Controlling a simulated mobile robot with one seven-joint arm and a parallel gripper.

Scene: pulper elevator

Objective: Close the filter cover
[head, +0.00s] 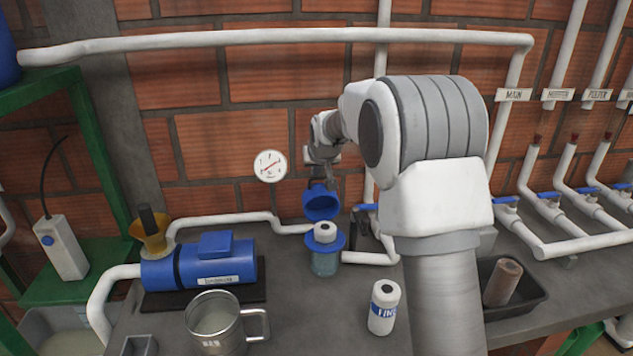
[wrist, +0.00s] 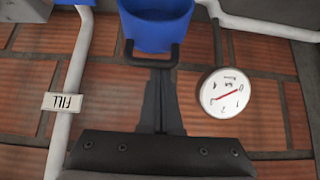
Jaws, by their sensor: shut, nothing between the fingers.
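The blue filter cover (head: 321,205) is raised and tilted open above the filter housing (head: 325,262), its round mouth facing forward. The housing has a clear lower bowl and a blue rim, with a white cartridge (head: 325,232) standing in its open top. My gripper (head: 319,182) is at the top of the cover. In the wrist view, my shut fingers (wrist: 158,76) meet or nearly meet a black loop handle on the blue cover (wrist: 157,28). I cannot tell whether they touch it; nothing shows gripped between them.
A blue pump (head: 205,262) and a steel mug (head: 220,322) are at left. A dark tray (head: 520,305) holds a brown cylinder. A gauge (head: 270,166) and white pipes line the brick wall.

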